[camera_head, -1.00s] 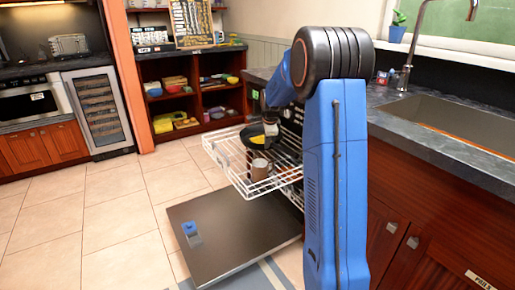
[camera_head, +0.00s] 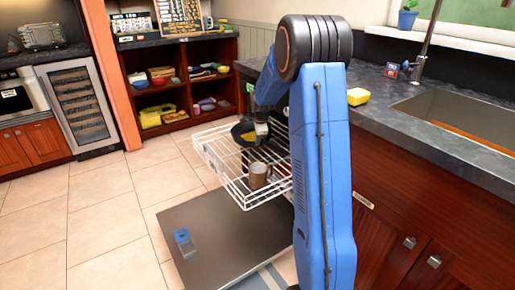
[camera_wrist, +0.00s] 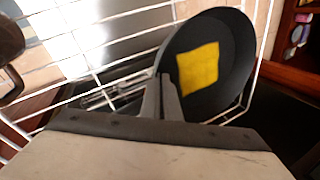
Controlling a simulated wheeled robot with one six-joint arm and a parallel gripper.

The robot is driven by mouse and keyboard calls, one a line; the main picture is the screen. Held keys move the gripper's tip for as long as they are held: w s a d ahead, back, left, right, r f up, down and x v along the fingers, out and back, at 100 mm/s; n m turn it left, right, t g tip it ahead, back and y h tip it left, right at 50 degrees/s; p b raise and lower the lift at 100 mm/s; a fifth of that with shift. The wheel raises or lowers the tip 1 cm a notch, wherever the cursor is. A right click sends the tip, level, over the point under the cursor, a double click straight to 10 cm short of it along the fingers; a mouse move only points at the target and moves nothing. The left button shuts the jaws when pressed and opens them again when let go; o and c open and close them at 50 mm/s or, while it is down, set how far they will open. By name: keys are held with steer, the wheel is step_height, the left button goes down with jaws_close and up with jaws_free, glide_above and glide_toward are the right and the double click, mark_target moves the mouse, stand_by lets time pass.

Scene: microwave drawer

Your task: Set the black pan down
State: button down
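The black pan (camera_wrist: 228,80) fills the upper right of the wrist view, with a flat yellow square (camera_wrist: 198,68) inside it. In the head view the pan (camera_head: 238,130) is at the back of the pulled-out white wire rack (camera_head: 222,178). My gripper (camera_wrist: 164,85) has its two fingers close together at the pan's near edge and looks shut on its handle, which the fingers mostly hide. It also shows in the head view (camera_head: 261,130), beside the pan. Whether the pan's underside touches the wires is not clear.
A brown mug (camera_head: 258,176) stands in the rack in front of the pan. The lowered dishwasher door (camera_head: 235,235) lies below with a blue-topped item (camera_head: 183,240) on it. A yellow sponge (camera_head: 358,96) is on the counter (camera_head: 400,110) at right.

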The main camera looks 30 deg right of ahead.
mark_target(257, 153)
steer(key=shift+f, duration=1.9)
steer(key=c, duration=2)
jaws_free()
steer(key=shift+f, duration=0.15)
